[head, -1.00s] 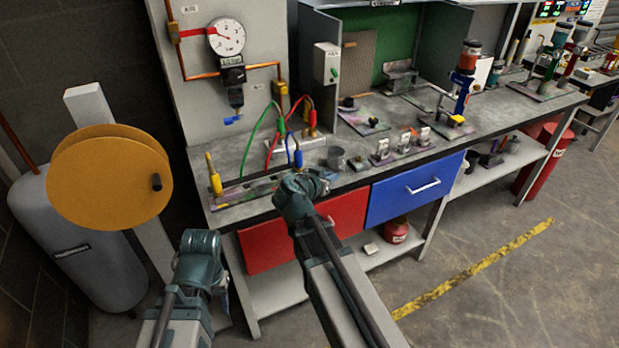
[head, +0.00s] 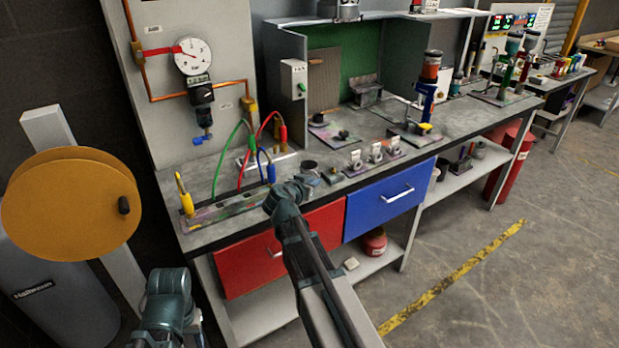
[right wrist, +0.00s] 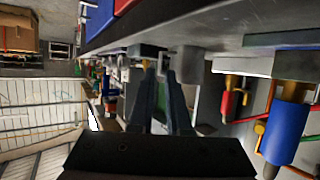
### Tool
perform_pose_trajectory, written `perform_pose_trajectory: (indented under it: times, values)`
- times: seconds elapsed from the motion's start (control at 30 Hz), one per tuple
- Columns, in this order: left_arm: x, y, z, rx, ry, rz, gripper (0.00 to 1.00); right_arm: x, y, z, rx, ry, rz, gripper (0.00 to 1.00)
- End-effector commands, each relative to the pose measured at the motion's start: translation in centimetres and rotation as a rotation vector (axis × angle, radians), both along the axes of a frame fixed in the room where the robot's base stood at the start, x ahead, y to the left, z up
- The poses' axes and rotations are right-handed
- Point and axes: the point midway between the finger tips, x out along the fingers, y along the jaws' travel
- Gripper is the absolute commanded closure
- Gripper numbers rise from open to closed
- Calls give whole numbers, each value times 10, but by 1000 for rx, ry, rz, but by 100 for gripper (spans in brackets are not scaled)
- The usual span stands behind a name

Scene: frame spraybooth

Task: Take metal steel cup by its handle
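The metal steel cup (head: 309,169) stands on the grey bench top near its front edge, just beyond my right wrist, which covers its lower part in the head view. In the right wrist view, the cup (right wrist: 188,64) appears as a grey cylinder just past the fingertips, with its handle on the left side. My right gripper (right wrist: 160,76) has two dark fingers with a gap between them, and the handle lies at or just beyond that gap. I cannot tell whether they touch. My left arm's end (head: 168,298) is low at the left, and its fingers are hidden.
Hose fittings on a coloured strip (head: 215,212) stand left of the cup. A small grey block (head: 332,176) and several clamp-like pieces (head: 376,153) stand to its right. Red (head: 268,258) and blue (head: 388,198) drawers are below the bench edge. A yellow reel (head: 62,205) is at the left.

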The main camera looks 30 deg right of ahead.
Motion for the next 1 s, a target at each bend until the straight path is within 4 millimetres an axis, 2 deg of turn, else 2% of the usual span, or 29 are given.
perform_pose_trajectory:
  times: [0.27, 0.6, 0.8, 0.9, 1.0]
  values:
    - [0, 0, -6, 0, 0, 0, 50, 6, -6, -6, 0, 0, 0, 84]
    - [0, 0, -23, 0, 0, 0, 50, 30, -37, -23, 0, 0, 0, 84]
    - [0, 0, -22, 0, 0, 0, 50, 29, -37, -22, 0, 0, 1, 84]
    - [0, 0, -22, 0, 0, 0, 50, 29, -37, -22, 0, 0, 1, 100]
    - [0, 0, -22, 0, 0, 0, 50, 29, -37, -22, 0, 0, 1, 100]
